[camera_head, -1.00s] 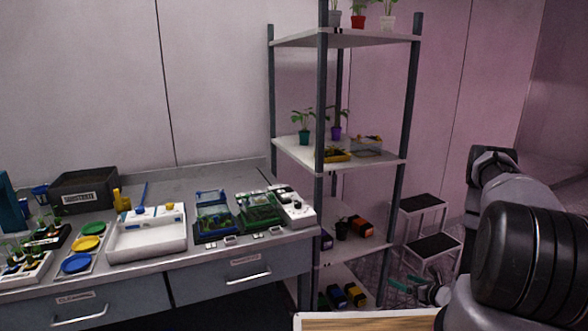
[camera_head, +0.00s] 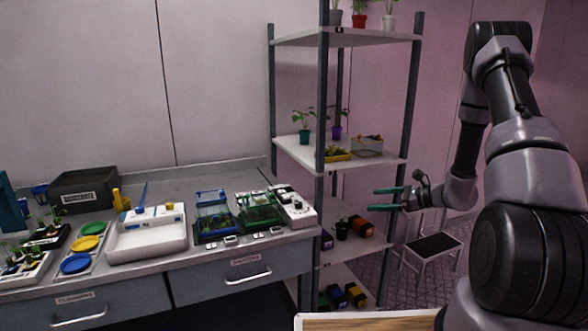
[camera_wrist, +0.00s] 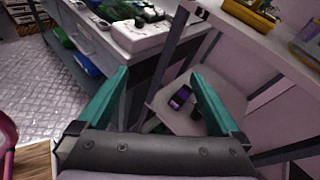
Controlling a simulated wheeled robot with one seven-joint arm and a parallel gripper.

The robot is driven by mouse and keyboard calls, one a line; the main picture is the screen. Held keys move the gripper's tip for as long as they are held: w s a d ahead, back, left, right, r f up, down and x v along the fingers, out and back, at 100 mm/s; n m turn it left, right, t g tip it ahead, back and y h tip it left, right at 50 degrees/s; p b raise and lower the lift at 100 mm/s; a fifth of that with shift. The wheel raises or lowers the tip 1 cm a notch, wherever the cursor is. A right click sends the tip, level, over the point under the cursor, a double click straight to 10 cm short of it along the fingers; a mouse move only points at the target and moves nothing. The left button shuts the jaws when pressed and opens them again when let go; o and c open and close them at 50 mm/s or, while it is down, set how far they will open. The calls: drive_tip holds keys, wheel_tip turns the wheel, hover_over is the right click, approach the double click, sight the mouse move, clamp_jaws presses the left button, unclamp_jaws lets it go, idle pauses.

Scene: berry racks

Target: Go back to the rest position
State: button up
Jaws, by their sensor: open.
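My gripper (camera_head: 388,199) is open and empty. In the head view it is raised in front of the right side of the shelf rack (camera_head: 322,175), with its teal fingers pointing left. The arm is bent upward at the right of the picture. In the wrist view the two teal fingers of my gripper (camera_wrist: 160,95) are spread wide with nothing between them. Past them show a lower shelf and the side of the workbench.
The grey workbench (camera_head: 235,172) on the left carries a black substrate box (camera_head: 84,190), a white tray (camera_head: 147,243) and coloured dishes. The rack holds potted plants and small boxes. A step stool (camera_head: 433,247) stands right of the rack. A wooden board (camera_head: 370,322) is at the bottom edge.

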drive_tip(key=s+a+r+n+g+h, duration=0.1)
drive_tip(key=s+a+r+n+g, duration=0.35)
drive_tip(key=r, duration=0.55)
drive_tip(key=s+a+r+n+g+h, duration=0.1)
drive_tip(key=s+a+r+n+h, duration=0.15)
drive_tip(key=s+r+n, duration=0.4)
drive_tip(key=s+d+r+n+t+h, duration=0.2)
drive_tip(key=s+r+n+h, duration=0.1)
drive_tip(key=s+r, duration=0.5)
drive_tip(key=s+d+r+n+t+h, duration=0.2)
drive_tip(key=s+r+n+t+h, duration=0.1)
drive_tip(key=s+r, duration=0.5)
drive_tip(key=shift+s+d+r+n+h, duration=0.25)
drive_tip(key=shift+s+h, duration=0.2)
drive_tip(key=shift+s, duration=0.4)
